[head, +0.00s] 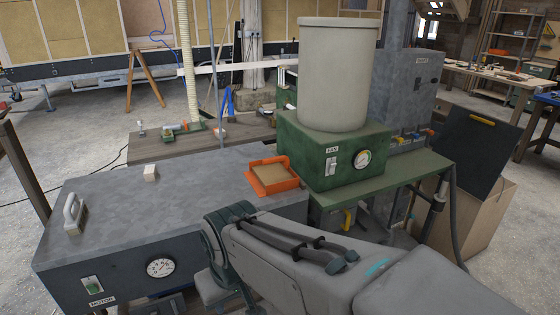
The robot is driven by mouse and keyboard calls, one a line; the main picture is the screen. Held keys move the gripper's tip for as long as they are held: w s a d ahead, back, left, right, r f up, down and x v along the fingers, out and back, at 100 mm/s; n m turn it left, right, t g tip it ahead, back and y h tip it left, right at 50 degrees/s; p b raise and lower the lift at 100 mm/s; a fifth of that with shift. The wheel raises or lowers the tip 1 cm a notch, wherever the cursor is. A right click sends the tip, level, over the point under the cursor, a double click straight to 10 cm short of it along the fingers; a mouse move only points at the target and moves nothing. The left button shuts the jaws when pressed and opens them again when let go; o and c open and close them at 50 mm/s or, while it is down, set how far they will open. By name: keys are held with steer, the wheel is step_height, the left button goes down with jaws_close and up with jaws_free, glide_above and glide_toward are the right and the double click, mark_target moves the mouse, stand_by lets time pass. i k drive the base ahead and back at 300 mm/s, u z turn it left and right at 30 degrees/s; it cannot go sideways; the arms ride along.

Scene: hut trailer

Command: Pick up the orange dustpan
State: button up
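The orange dustpan (286,185) lies on the grey motor bench top, near its right end and close to the green fan box. It looks like a shallow orange tray with a raised rim, and a flat tan surface or piece shows inside it. My arm crosses the lower right of the head view, and its bend is just in front of the dustpan, below it in the picture. The far part of my arm drops behind that bend, and I cannot make out my gripper or its fingers. Nothing is seen touching the dustpan.
The grey bench (120,205) also bears a small pale block (150,173) and a brush with a grey handle (74,213). The green fan box (333,155) with a tall beige cylinder (338,75) stands right of the dustpan. The bench middle is clear.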

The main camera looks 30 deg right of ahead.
mark_target(272, 176)
steer(key=z, duration=0.95)
steer(key=i, duration=1.6)
steer(key=z, duration=0.5)
